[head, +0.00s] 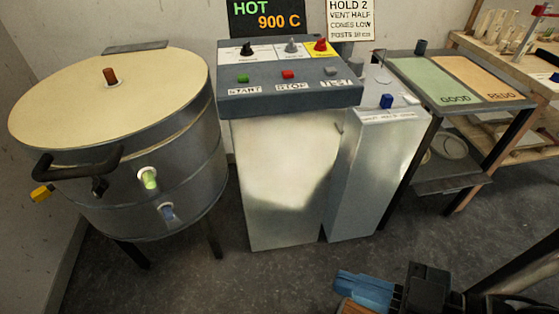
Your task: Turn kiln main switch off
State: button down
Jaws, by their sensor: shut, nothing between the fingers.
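The kiln control panel (290,100) tops a pale metal cabinet in the middle of the head view. Its back row has a black knob (247,48), a grey knob (291,46) and a red knob (320,44) on a yellow plate. The small labels by the knobs are too small to read, so I cannot tell surely which is the main switch. The front row has a green button (243,79), a red button (288,75) and a grey one (330,71). My gripper (345,291) is shut and empty, low at the bottom right, well apart from the panel.
The round kiln (110,95) with a cream lid stands at left. Its dark handle (78,164) juts forward. A sign (266,17) reads HOT 900 C. A narrower cabinet (375,175) with a blue knob and a GOOD/REDO table (445,80) stand right. The floor in front is clear.

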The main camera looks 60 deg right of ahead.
aim_at(320, 45)
jog(key=z, duration=1.4)
jog(key=i+l, duration=0.15)
jog(key=l, duration=0.25)
jog(key=i+l+u, duration=0.15)
jog(key=l, duration=0.2)
jog(key=i+l, duration=0.2)
jog(key=l, duration=0.2)
jog(key=i+l+u, duration=0.1)
jog(key=l, duration=0.3)
jog(key=i+l+u, duration=0.1)
jog(key=l, duration=0.3)
jog(key=i, duration=0.05)
